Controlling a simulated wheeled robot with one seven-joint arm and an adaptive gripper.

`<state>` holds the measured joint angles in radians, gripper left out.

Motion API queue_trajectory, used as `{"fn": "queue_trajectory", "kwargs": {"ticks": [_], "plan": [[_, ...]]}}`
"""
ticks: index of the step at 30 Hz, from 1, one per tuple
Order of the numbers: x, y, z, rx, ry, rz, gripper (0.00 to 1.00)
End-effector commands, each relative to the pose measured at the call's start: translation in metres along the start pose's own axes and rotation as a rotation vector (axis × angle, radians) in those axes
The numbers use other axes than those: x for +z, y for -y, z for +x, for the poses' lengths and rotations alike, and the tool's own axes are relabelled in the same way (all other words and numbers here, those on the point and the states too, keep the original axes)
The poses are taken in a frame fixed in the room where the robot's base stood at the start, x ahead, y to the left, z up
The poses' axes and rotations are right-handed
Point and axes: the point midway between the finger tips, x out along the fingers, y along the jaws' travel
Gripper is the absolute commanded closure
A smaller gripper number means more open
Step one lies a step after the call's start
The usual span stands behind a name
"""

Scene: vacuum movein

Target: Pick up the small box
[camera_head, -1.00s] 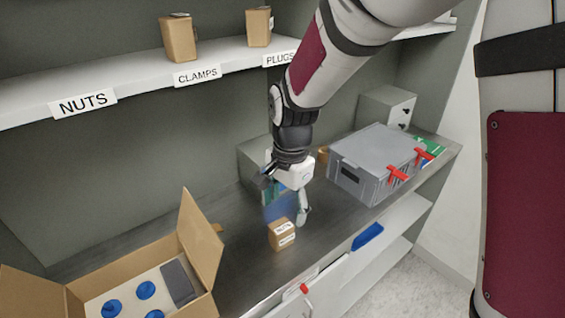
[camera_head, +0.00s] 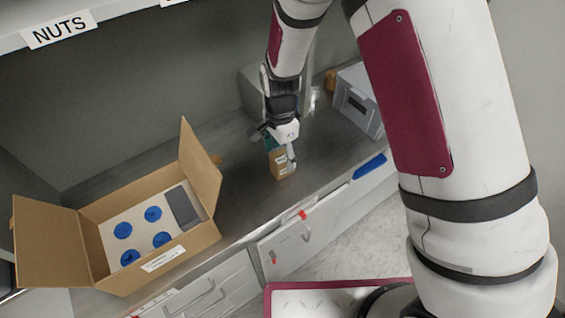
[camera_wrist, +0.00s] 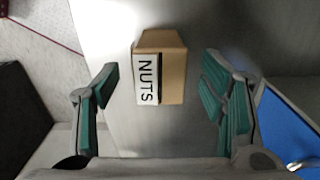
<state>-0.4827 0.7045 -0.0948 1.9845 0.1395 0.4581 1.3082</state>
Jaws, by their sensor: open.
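The small box (camera_head: 282,163) is brown cardboard and stands on the grey counter (camera_head: 232,196). In the wrist view the small box (camera_wrist: 162,68) shows a white label reading NUTS. My gripper (camera_head: 277,151) is open and reaches down to the box in the head view. In the wrist view my gripper (camera_wrist: 161,98) has its green-padded fingers on either side of the box, with a gap at each side. The box lies a little ahead of the fingertips, and neither finger appears to touch it.
A large open carton (camera_head: 187,237) with blue round parts stands on the counter at left. A grey lidded crate (camera_head: 357,100) stands at the back right. A blue object (camera_head: 369,166) is at the counter's front edge. A shelf (camera_head: 112,12) runs above.

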Motion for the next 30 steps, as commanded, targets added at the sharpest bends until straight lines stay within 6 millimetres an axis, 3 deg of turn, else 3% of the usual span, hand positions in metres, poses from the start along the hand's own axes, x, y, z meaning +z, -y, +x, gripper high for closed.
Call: {"fn": "queue_trajectory", "kwargs": {"ticks": [12, 22, 30], "plan": [[-0.005, 0.000, 0.045, 0.003, 0.000, 0.001, 0.35], [-0.006, 0.001, 0.052, 0.000, 0.000, 0.000, 0.35], [-0.005, 0.001, 0.052, 0.000, 0.000, 0.000, 0.94]]}}
